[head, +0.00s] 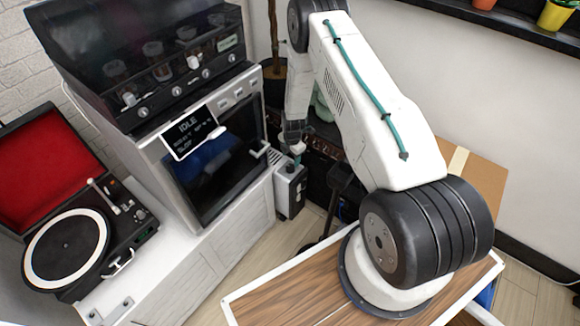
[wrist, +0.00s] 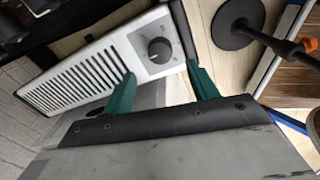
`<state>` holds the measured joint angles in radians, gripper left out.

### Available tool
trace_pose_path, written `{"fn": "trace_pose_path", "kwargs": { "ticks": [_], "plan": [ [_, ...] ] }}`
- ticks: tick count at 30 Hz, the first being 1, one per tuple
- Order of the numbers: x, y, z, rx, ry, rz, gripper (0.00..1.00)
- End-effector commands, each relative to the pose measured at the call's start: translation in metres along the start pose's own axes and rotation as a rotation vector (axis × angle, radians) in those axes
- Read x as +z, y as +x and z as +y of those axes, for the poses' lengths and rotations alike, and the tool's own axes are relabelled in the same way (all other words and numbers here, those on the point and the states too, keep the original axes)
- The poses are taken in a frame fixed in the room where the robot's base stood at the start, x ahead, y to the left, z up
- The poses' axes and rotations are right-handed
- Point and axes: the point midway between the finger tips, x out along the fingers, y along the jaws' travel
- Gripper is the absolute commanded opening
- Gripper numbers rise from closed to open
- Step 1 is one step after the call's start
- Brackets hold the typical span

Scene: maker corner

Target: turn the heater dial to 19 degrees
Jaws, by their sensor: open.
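The heater's dial (wrist: 159,50) is a dark round knob on a pale square plate at one end of the white slatted heater (wrist: 75,78) in the wrist view. A light mark shows on the knob, but its setting is too small to read. My gripper (wrist: 163,86) is open, with its two green fingers apart and empty, one on each side below the dial. The fingertips look short of the knob; the gap in depth is hard to judge. In the head view, my gripper (head: 297,158) is small and points down over the narrow heater (head: 291,192); the dial is not clear there.
An oven (head: 215,150) with an "IDLE" display and a bar handle stands left of the heater. A record player (head: 68,245) sits further left. In the wrist view, a dark round stand (wrist: 238,24) is right of my fingers. A cardboard box (head: 470,185) lies behind my arm.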

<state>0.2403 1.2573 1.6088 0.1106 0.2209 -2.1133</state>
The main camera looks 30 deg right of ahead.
Motion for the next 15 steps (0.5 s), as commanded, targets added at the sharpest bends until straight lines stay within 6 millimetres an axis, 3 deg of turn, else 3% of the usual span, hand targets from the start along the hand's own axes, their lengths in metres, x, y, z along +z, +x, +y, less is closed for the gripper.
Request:
{"fn": "trace_pose_path", "kwargs": {
  "ticks": [9, 15],
  "plan": [
    [-0.001, 0.051, -0.001, -0.003, 0.001, 0.001, 0.59],
    [-0.001, 0.067, -0.001, -0.003, 0.002, 0.001, 0.59]
  ]
}}
